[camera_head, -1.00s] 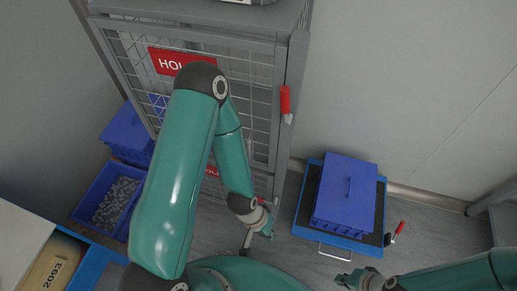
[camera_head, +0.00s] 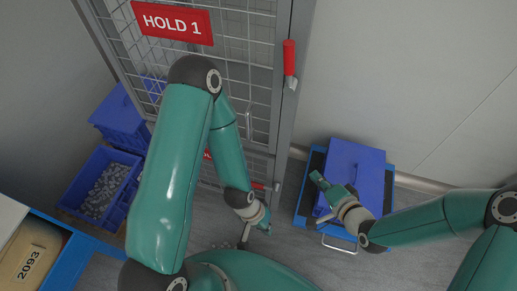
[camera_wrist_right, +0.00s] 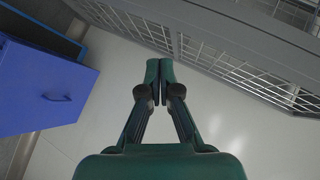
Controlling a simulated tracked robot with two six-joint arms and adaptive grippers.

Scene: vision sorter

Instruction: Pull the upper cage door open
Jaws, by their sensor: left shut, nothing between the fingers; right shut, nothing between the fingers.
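The upper cage door (camera_head: 233,60) is grey wire mesh in a grey frame with a red "HOLD 1" sign (camera_head: 172,22). It looks shut in the head view. A red handle (camera_head: 290,58) stands upright at its right edge. My left gripper (camera_head: 266,226) is shut and empty, low in front of the cage and well below the red handle. My right gripper (camera_head: 315,177) is shut and empty, above the blue lidded box, below and right of the handle and apart from it. In the right wrist view its fingertips (camera_wrist_right: 160,66) are together, with cage mesh (camera_wrist_right: 240,70) beyond.
A blue lidded box (camera_head: 360,170) sits on a blue-framed cart (camera_head: 302,213) right of the cage. Blue bins (camera_head: 120,160) stand left, one holding small grey pieces. A table with a tan box (camera_head: 30,262) is at lower left. My left arm hides part of the cage.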

